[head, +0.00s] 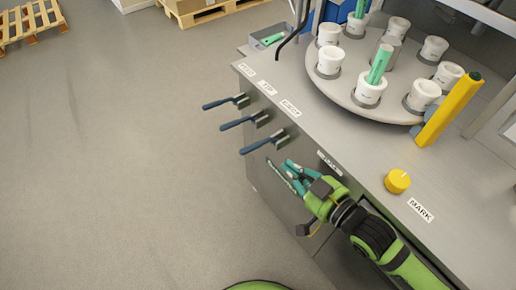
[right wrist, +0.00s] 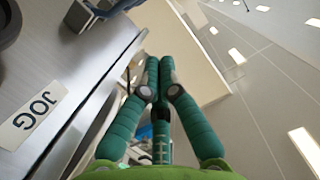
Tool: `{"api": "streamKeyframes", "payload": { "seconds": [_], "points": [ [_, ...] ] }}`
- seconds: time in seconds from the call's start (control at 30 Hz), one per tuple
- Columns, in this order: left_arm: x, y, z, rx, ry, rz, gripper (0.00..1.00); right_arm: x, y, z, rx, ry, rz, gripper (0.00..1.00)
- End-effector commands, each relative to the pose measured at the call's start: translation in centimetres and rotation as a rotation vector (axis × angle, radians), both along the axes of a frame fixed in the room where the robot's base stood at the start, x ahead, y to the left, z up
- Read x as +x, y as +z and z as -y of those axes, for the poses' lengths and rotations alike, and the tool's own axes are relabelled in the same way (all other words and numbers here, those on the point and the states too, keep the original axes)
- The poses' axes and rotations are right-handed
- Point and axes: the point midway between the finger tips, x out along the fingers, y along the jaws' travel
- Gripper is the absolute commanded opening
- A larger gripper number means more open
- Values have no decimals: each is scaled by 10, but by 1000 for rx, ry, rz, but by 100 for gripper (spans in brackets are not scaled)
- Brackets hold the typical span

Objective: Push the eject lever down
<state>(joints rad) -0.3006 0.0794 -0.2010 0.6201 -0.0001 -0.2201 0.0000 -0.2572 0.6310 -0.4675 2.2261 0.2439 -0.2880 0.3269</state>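Three levers with dark blue handles stick out to the left from the front of the grey machine (head: 345,145) in the head view: a far one (head: 226,102), a middle one (head: 245,121) and a near one (head: 264,143). Small labels sit above them. The label nearest the near lever (head: 290,107) seems to read EJECT, but it is blurred. My right gripper (head: 279,168) is just below the near lever, with a small gap visible. In the right wrist view its fingertips (right wrist: 159,62) meet, with nothing between them. My left gripper is out of view.
A JOG label (right wrist: 34,115) is on the machine top beside my right gripper. A yellow knob (head: 397,181), a MARK label (head: 420,210), a yellow post (head: 448,109) and a turntable (head: 345,92) with several white cups are on top. The floor left of the levers is clear.

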Motion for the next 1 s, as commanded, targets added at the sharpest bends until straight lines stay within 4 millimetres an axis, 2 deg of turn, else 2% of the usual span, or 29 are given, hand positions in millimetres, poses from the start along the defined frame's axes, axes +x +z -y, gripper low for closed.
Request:
{"api": "streamKeyframes", "payload": {
  "seconds": [0.23,0.37,0.8,1.0],
  "points": [
    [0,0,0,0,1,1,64,1,0,-1,0,-2,0,0],
    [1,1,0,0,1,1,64,9,-2,-6,1,-3,1,0],
    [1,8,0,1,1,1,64,79,-18,-61,0,-2,1,0],
    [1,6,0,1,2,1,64,88,-43,-72,-3,-2,-2,0]
  ]
}}
